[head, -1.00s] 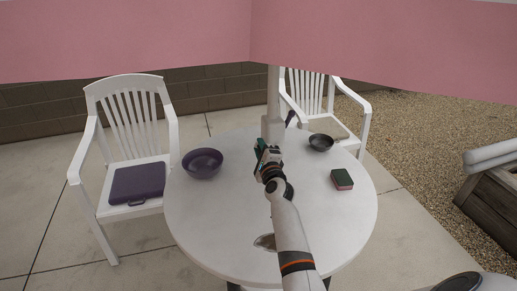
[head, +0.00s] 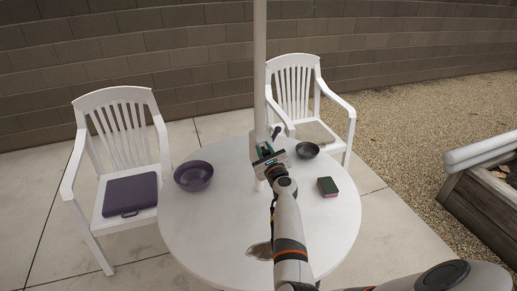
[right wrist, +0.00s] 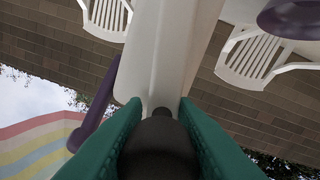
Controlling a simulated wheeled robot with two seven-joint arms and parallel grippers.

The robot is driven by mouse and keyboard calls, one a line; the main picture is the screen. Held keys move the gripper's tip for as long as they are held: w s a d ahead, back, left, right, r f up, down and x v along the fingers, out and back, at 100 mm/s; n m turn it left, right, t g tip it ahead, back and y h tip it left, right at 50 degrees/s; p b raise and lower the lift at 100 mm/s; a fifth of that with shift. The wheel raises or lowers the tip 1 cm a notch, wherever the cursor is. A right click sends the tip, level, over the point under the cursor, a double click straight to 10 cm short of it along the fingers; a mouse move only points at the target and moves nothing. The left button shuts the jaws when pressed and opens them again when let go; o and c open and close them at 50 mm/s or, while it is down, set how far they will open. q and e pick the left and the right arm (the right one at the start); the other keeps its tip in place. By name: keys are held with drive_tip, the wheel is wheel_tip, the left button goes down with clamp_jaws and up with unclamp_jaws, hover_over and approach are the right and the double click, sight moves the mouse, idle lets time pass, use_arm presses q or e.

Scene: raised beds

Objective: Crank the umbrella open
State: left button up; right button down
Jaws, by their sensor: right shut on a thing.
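The umbrella's white pole (head: 260,60) rises through the middle of the round table, with a white housing (head: 259,142) on it. My right gripper (head: 265,155) is at the front of this housing. In the right wrist view its green fingers (right wrist: 158,135) are shut on a dark knob (right wrist: 158,150) against the white housing. A purple handle (right wrist: 97,105) sticks out beside the housing, apart from the fingers; its end also shows in the head view (head: 277,131). Part of the striped canopy (right wrist: 35,148) shows in the right wrist view. My left gripper is not in view.
On the white table (head: 215,235) are a purple bowl (head: 193,176), a dark bowl (head: 307,151) and a green and red block (head: 327,187). White chairs (head: 115,125) (head: 295,90) stand behind; the left one holds a purple case (head: 130,193). A wooden bed (head: 480,205) is at right.

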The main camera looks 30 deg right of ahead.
sight(271, 141)
drive_tip(key=d+m+p, duration=0.1)
drive_tip(key=m, duration=0.1)
drive_tip(key=d+m+p, duration=0.1)
drive_tip(key=d+m, duration=0.1)
drive_tip(key=shift+s+d+r+m, duration=0.2)
drive_tip(key=shift+s+d+m, duration=0.05)
drive_tip(key=shift+s+m, duration=0.15)
drive_tip(key=m, duration=0.1)
drive_tip(key=d+m+p, duration=0.1)
drive_tip(key=shift+s+d+f+m+p, duration=0.2)
drive_tip(key=shift+d+f+m+p, duration=0.1)
drive_tip(key=shift+f+m, duration=0.1)
drive_tip(key=s+d+f+m+y, duration=0.1)
drive_tip(key=d+f+m, duration=0.2)
drive_tip(key=f+m, duration=0.4)
drive_tip(key=shift+f+m+p, duration=0.35)
drive_tip(key=shift+m, duration=2.15)
drive_tip(key=shift+g, duration=0.3)
drive_tip(key=shift+f, duration=0.1)
drive_tip(key=c, duration=1.2)
unclamp_jaws()
drive_tip(key=shift+o, duration=0.2)
